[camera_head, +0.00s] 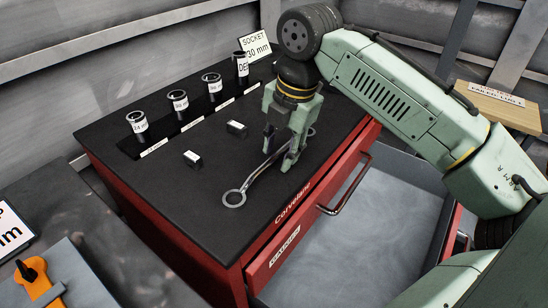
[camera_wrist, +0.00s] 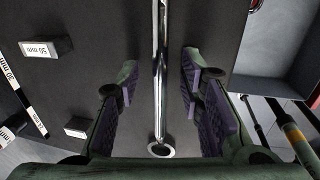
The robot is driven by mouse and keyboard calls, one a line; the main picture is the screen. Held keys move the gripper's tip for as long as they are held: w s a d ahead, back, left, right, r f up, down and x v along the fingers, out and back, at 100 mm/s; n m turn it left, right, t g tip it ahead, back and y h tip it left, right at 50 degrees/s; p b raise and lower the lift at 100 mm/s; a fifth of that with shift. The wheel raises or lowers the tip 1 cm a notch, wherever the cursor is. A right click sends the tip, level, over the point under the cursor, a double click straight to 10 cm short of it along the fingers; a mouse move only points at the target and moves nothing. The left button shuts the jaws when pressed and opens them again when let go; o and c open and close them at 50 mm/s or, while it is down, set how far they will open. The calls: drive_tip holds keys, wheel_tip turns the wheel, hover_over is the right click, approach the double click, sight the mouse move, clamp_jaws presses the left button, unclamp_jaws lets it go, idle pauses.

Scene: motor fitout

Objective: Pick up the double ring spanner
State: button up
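The double ring spanner (camera_head: 255,180) is a shiny metal bar with a ring at each end. It lies on the black top of the red cabinet (camera_head: 180,225), near the drawer side. My gripper (camera_head: 284,157) is over the spanner, pointing down, and partly hides its far part. In the wrist view the spanner (camera_wrist: 160,75) runs lengthwise between the two purple-padded fingers of my gripper (camera_wrist: 158,82). A clear gap shows on each side of the shaft. The fingers are open and do not touch it. One ring shows at the bottom of the wrist view.
Several labelled sockets (camera_head: 179,106) stand in a row along the back of the cabinet top. Two small labelled blocks (camera_head: 236,127) lie between them and the spanner. A drawer (camera_head: 365,235) stands open at the right.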

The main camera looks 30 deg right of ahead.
drive_tip(key=shift+c, duration=0.4)
clamp_jaws()
